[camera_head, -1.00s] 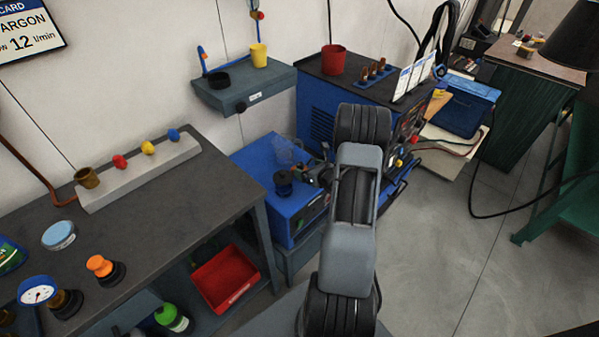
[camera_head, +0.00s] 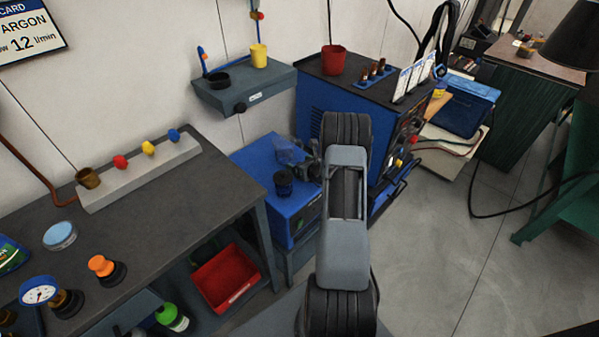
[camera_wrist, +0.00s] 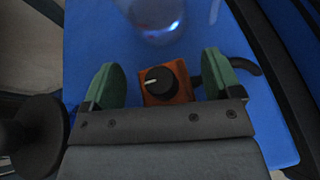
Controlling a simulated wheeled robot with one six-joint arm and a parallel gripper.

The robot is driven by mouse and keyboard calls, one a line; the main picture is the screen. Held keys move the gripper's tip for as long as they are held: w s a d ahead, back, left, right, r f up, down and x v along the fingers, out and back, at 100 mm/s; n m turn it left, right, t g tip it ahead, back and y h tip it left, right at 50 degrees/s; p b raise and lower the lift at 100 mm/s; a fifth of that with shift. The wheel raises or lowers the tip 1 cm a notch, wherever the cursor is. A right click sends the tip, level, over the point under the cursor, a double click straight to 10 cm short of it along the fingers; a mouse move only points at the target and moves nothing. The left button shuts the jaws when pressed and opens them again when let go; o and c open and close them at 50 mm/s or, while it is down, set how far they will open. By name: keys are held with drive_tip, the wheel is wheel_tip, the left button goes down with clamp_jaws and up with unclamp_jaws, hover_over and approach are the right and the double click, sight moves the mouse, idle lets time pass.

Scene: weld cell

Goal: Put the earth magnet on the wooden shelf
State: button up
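The earth magnet (camera_wrist: 167,83), an orange block with a black knob marked by a white line, sits on a blue surface in the wrist view. My gripper (camera_wrist: 160,82) is open, with one green-padded finger on each side of it. A gap shows between each pad and the magnet, and nothing is held. In the head view my arm hides the magnet and most of the gripper. A light wooden board (camera_head: 437,107) shows partly beside the welder; I cannot tell if it is the wooden shelf.
A clear glass or jar (camera_wrist: 155,18) stands just beyond the magnet on the blue box (camera_head: 257,163). The welder (camera_head: 325,105) rises close behind my arm. Open floor lies to the right.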

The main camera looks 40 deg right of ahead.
drive_tip(key=c, duration=1.2)
drive_tip(key=shift+r, duration=0.1)
drive_tip(key=shift+c, duration=1.1)
